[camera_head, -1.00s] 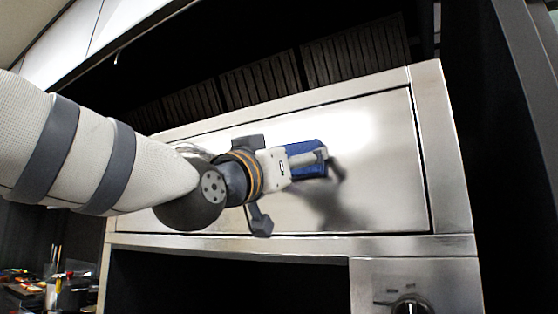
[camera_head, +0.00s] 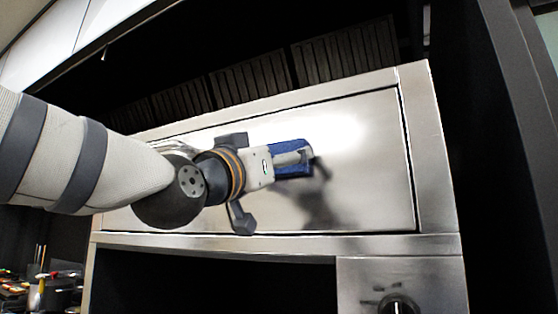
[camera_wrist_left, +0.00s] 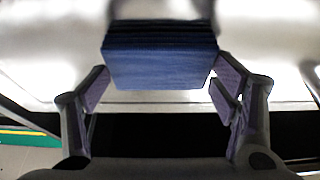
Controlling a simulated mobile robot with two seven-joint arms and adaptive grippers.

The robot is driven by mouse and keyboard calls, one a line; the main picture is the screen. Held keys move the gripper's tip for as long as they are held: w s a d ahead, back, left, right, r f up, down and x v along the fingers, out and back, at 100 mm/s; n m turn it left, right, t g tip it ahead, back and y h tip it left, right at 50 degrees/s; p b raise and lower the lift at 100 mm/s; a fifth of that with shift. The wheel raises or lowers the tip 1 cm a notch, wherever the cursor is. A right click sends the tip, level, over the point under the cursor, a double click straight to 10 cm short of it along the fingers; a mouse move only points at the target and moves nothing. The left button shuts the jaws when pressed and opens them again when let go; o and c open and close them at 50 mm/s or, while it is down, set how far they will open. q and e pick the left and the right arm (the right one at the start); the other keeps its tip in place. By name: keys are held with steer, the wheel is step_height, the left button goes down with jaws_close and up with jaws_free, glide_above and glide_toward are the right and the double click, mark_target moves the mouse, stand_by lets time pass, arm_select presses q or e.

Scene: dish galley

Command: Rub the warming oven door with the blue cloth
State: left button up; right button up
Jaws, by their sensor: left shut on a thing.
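The warming oven door (camera_head: 370,170) is a wide, flat, shiny steel panel in the head view. My left gripper (camera_head: 306,158) reaches in from the left and is shut on the blue cloth (camera_head: 290,158), in front of the middle of the door. The cloth looks like a thick folded pad. In the left wrist view the cloth (camera_wrist_left: 160,62) sits between the two fingers of my left gripper (camera_wrist_left: 160,85), with the bright steel surface behind it. Whether the cloth touches the door is hard to tell. My right gripper is out of view.
A steel frame surrounds the door. Below it are a dark opening (camera_head: 210,285) and a panel with a round knob (camera_head: 398,305). Dark slatted panels (camera_head: 345,55) are above and behind. A pot with utensils (camera_head: 50,295) stands at the lower left.

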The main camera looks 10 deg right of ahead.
arm_select(q)
steer(key=w+a, duration=0.4)
steer(key=a, duration=0.2)
steer(key=shift+w+b, duration=0.15)
steer(key=shift+b, duration=0.25)
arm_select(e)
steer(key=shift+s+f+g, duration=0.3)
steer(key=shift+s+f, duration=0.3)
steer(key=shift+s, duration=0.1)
arm_select(q)
steer(key=s+a, duration=0.2)
steer(key=s, duration=0.1)
steer(key=s+a+p, duration=0.1)
steer(key=shift+s+a, duration=0.25)
steer(key=shift+s, duration=0.15)
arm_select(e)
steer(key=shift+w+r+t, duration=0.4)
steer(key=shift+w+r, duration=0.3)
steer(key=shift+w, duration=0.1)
arm_select(q)
steer(key=shift+s, duration=0.1)
steer(key=shift+s+a, duration=0.85)
steer(key=shift+s, duration=0.3)
